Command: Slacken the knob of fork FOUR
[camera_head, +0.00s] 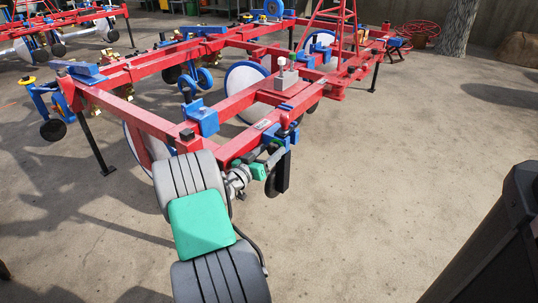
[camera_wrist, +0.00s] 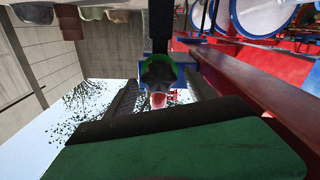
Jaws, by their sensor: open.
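A dark lobed knob (camera_wrist: 157,73) with a green ring around it shows in the middle of the wrist view, in front of a blue clamp. My gripper (camera_wrist: 163,92) is open, with one dark finger on each side below the knob. The knob lies in line with the gap; I cannot tell whether the fingers touch it. In the head view my gripper (camera_head: 270,160) is at the near corner of the red frame, beside a blue fork clamp (camera_head: 281,133). The knob is not clear there. A small label plate (camera_head: 263,124) on the frame is too small to read.
The red planter frame (camera_head: 150,120) fills the upper left, with several discs and blue clamps. A red beam (camera_wrist: 245,95) runs close along the right of the gripper in the wrist view. A black post (camera_head: 284,172) stands at the corner. Concrete floor (camera_head: 410,160) at right is clear.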

